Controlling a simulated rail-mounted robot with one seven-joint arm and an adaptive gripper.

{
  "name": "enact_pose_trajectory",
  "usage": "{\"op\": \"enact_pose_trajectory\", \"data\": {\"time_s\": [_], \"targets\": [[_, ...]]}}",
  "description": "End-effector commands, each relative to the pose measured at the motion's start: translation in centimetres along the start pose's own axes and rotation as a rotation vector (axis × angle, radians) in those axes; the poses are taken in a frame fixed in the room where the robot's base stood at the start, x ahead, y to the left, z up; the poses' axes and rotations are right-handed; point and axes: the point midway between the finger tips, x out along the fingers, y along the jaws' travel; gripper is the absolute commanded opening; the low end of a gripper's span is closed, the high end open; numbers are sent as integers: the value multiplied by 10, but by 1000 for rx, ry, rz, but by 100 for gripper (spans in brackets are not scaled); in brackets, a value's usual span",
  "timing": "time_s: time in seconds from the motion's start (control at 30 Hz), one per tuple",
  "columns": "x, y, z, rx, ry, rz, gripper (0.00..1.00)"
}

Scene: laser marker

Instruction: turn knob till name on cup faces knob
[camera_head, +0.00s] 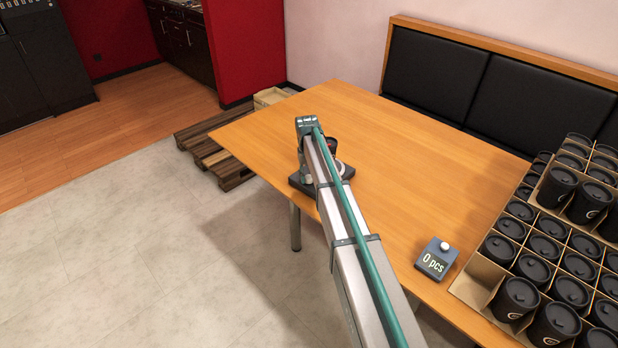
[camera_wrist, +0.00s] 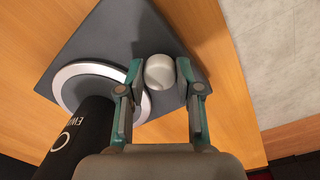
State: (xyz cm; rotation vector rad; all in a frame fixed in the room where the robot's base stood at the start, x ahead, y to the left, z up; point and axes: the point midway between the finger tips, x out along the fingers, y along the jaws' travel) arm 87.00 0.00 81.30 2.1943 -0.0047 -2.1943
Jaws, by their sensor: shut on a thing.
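The knob (camera_wrist: 160,72) is a round, light grey cap on a dark grey marker base (camera_wrist: 125,35). My gripper (camera_wrist: 160,76) has one finger on each side of the knob and is shut on it. The black cup (camera_wrist: 82,128) stands on the base within a pale ring (camera_wrist: 70,76), left of my gripper in the wrist view.
The wooden table (camera_head: 420,170) is clear around the base. A small counter box reading "0 pcs" (camera_head: 436,260) sits near the front edge. Cartons of black lidded cups (camera_head: 545,265) fill the right side. A black padded bench (camera_head: 510,95) stands behind.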

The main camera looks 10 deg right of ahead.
Motion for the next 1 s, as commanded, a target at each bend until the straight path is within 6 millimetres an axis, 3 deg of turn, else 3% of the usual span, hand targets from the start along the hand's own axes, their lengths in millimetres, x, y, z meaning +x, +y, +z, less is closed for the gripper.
{"op": "enact_pose_trajectory", "data": {"time_s": [0.5,1.0], "targets": [[0,-1,-2,452,-12,0,0],[-1,-1,-2,634,-17,-1,0]]}}
